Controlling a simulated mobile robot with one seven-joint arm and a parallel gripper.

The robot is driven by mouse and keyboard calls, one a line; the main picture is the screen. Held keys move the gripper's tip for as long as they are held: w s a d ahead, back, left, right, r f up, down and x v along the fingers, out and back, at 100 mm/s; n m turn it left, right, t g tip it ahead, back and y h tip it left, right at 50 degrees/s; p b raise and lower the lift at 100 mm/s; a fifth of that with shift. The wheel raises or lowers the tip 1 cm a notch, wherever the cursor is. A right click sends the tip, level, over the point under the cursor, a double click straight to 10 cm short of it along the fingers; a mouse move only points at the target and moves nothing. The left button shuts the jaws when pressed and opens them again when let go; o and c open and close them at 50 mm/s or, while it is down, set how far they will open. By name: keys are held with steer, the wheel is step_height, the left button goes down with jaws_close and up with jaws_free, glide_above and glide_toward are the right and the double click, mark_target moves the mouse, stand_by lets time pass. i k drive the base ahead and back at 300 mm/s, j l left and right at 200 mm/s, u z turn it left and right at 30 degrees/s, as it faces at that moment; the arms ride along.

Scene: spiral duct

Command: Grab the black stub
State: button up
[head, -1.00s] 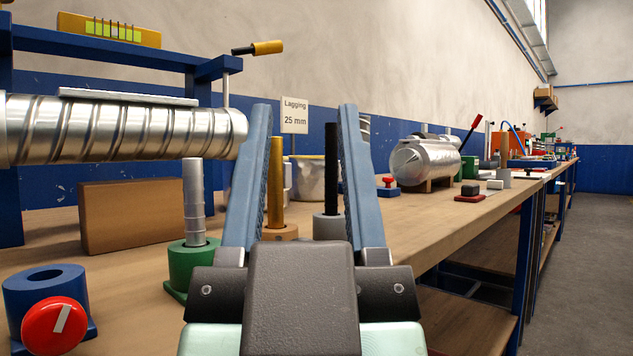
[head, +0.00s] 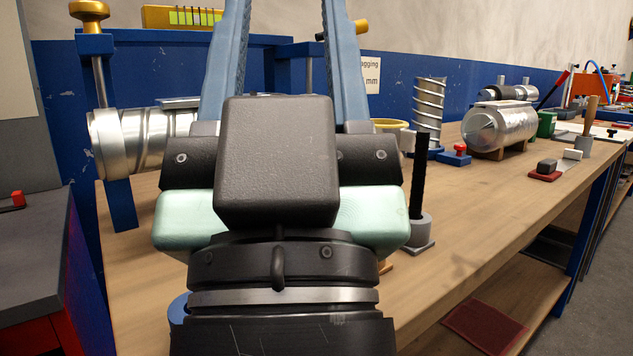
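The black stub (head: 418,178) is a thin, dark upright rod. It stands in a grey round holder (head: 419,230) on a square foot on the wooden bench, to the right of my gripper in the head view. My gripper (head: 286,30) points up and away, with its two blue fingers well apart and nothing visible between them. The fingertips run out at the top of the picture. My gripper and wrist hide the middle of the bench, including most of the neighbouring holders; only an orange edge (head: 385,266) shows.
A ribbed metal duct (head: 140,140) lies in a blue frame at the left. A coiled metal piece (head: 429,105), a blue block with a red knob (head: 455,154) and a silver cylinder (head: 500,125) stand further back right.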

mark_target(421, 156)
steer(key=i+l+u, duration=0.1)
steer(key=l+u, duration=0.9)
steer(key=u, duration=0.15)
steer(key=l+u, duration=0.4)
